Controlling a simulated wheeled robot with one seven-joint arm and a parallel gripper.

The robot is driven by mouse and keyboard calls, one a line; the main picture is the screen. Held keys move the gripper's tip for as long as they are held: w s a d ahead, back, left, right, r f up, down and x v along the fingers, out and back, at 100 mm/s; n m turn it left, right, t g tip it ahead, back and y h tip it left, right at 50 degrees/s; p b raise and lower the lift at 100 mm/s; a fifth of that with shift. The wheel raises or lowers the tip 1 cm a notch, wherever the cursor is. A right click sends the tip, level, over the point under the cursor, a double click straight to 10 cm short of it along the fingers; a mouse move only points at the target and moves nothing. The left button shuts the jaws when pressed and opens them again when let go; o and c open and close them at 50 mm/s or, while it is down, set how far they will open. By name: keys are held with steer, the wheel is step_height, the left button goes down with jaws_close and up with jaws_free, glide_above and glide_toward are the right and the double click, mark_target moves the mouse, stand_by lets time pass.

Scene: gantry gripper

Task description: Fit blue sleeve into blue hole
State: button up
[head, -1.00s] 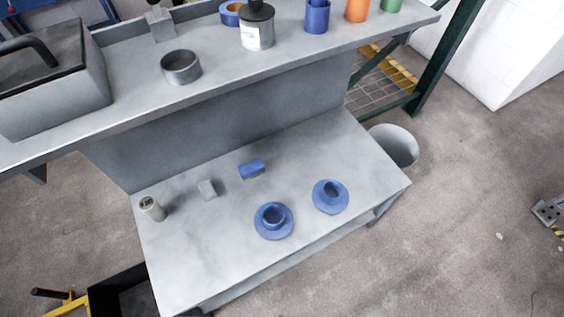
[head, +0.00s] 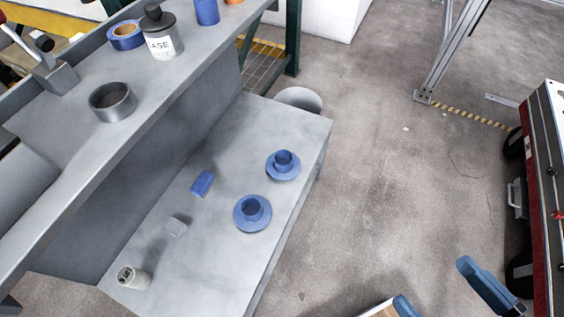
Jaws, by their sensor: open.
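A small blue piece (head: 202,183), which looks like the blue sleeve, lies on its side on the lower grey table (head: 195,245). Two blue round flanged pieces with raised collars and dark openings sit on the same table. One flanged piece (head: 240,224) is nearer, and the other flanged piece (head: 270,172) is farther right and back. I cannot tell which has the task's blue hole. My gripper (head: 433,281) shows at the lower right edge as two blue fingers spread apart. It is open, empty, and away from the table over the floor side.
A small grey block (head: 176,226) and a pale can (head: 130,276) stand on the table's left part. An upper shelf (head: 60,180) overhangs behind, carrying a grey ring (head: 111,101) and a labelled bottle (head: 161,38). A bin (head: 299,98) stands beyond the table.

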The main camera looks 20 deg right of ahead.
steer(key=shift+c, duration=0.3)
steer(key=m+g+y+b, duration=0.25)
steer(key=m+b, duration=1.25)
steer(key=m, duration=1.9)
glide_toward(279, 156)
steer(key=shift+s+d+r+t, duration=0.1)
steer(key=shift+s+d+t, duration=0.15)
steer(key=shift+s+t, duration=0.25)
steer(key=shift+w+a, duration=0.2)
steer(key=shift+w, duration=0.5)
steer(key=b+x, duration=0.1)
steer(key=x, duration=0.2)
steer(key=f+b+x, duration=0.1)
steer(key=b+x, duration=0.1)
steer(key=x, duration=0.1)
steer(key=shift+s+a, duration=0.15)
steer(key=shift+s, duration=0.05)
steer(key=shift+w, duration=0.35)
